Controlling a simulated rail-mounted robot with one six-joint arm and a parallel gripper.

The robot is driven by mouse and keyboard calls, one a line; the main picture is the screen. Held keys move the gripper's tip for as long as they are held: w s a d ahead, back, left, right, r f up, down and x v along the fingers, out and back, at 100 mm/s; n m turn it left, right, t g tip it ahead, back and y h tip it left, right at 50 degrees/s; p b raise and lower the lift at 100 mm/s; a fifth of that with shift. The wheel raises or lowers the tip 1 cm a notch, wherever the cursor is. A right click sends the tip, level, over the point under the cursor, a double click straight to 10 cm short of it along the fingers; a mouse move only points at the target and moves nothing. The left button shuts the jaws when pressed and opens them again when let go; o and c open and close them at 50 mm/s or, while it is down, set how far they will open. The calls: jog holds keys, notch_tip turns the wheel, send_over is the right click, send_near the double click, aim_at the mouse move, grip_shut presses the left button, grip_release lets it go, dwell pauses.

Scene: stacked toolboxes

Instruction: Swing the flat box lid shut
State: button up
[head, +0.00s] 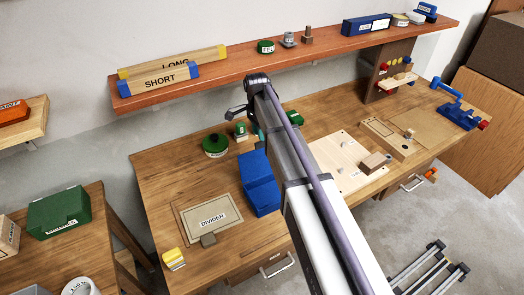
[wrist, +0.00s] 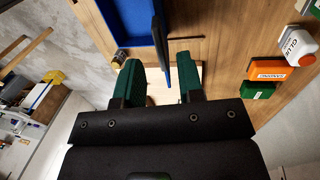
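The flat blue box (head: 262,190) sits on the workbench just left of my arm in the head view. In the wrist view the blue box (wrist: 128,24) is at the top, with its inside showing. A thin dark blue panel, apparently the lid (wrist: 160,42), stands nearly edge-on along its right side. My gripper (wrist: 160,72) has its two green fingers apart, with a clear gap between them. The panel's near end is close to this gap; I cannot tell whether it touches a finger. My arm hides much of the area around the gripper in the head view.
A DIVIDER panel (head: 212,218) lies left of the box, and a round green tin (head: 215,145) stands behind it. A pale board (head: 345,160) is right of my arm. An orange box (wrist: 270,73) and a glue bottle (wrist: 300,52) are right in the wrist view.

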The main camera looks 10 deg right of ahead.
jog(key=b, duration=0.3)
send_over(264, 158)
jog(key=w, duration=0.2)
notch_tip(264, 158, down, 4)
jog(key=shift+s+a+f, duration=0.15)
jog(key=shift+f, duration=0.05)
jog(key=shift+r+p, duration=0.1)
jog(key=shift+p, duration=0.25)
jog(key=shift+c, duration=0.3)
grip_shut()
